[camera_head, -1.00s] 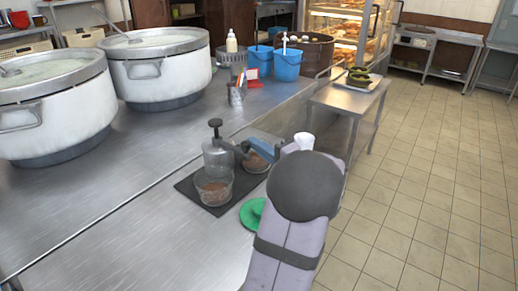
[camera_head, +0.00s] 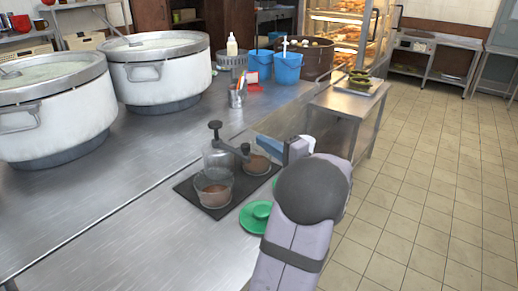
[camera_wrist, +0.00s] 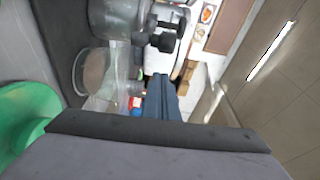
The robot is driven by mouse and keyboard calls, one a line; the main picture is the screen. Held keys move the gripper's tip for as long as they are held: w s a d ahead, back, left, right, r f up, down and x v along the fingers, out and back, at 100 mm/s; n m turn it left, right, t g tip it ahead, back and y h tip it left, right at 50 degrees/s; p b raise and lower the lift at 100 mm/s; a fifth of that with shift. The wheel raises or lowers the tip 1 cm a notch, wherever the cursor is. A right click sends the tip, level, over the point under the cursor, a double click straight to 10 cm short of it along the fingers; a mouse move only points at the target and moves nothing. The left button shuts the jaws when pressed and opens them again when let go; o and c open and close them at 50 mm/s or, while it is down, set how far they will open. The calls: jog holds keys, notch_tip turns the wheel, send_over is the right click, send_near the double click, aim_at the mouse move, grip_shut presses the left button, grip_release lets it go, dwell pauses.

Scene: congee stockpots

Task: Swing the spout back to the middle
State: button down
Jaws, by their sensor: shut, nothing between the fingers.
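The clear pump jar (camera_head: 217,158) with a dark plunger knob stands upright on the black mat (camera_head: 185,188). Its dark spout (camera_head: 236,149) points to the right in the head view, its end near the back glass; I cannot tell exactly what lies beneath it. A glass of brown contents (camera_head: 213,192) stands in front and another (camera_head: 257,165) behind right. My gripper (camera_head: 288,153) is shut and empty, to the right of the spout and apart from it. In the wrist view the blue fingers (camera_wrist: 164,98) show below the dark spout (camera_wrist: 165,38).
Two large stockpots (camera_head: 160,75) stand at the left. The steel counter left of the mat is clear.

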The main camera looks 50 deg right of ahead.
jog(key=a+b+v, duration=0.1)
jog(key=a+v, duration=0.1)
jog(key=v, duration=0.7)
jog(key=shift+s, duration=0.1)
jog(key=w+a+f+n+g+y+p, duration=0.2)
jog(key=w+a+n+g+y+p, duration=0.25)
jog(key=a, duration=0.75)
jog(key=w+a+f+n+g+y+p, duration=0.15)
jog(key=w+a+y+p, duration=0.4)
jog(key=a, duration=0.55)
jog(key=a+n+g+p, duration=0.1)
jog(key=a+g, duration=0.1)
jog(key=a, duration=0.2)
jog(key=s+a+f+n+g+p, duration=0.1)
jog(key=a+g, duration=0.1)
jog(key=a, duration=0.2)
jog(key=s+a+n+g+y+p, duration=0.1)
jog(key=a+n+g, duration=0.1)
jog(key=a+g, duration=0.1)
jog(key=shift+s+a+f, duration=0.1)
jog(key=shift+a+f, duration=0.1)
jog(key=shift+a, duration=0.45)
jog(key=s+a+r+n+g+h+p, duration=0.3)
jog(key=s+a+n+h+p, duration=0.3)
jog(key=n+p, duration=0.4)
jog(key=shift+s+r+g+h, duration=0.3)
jog(key=shift+s+g, duration=0.4)
jog(key=shift+g, duration=0.1)
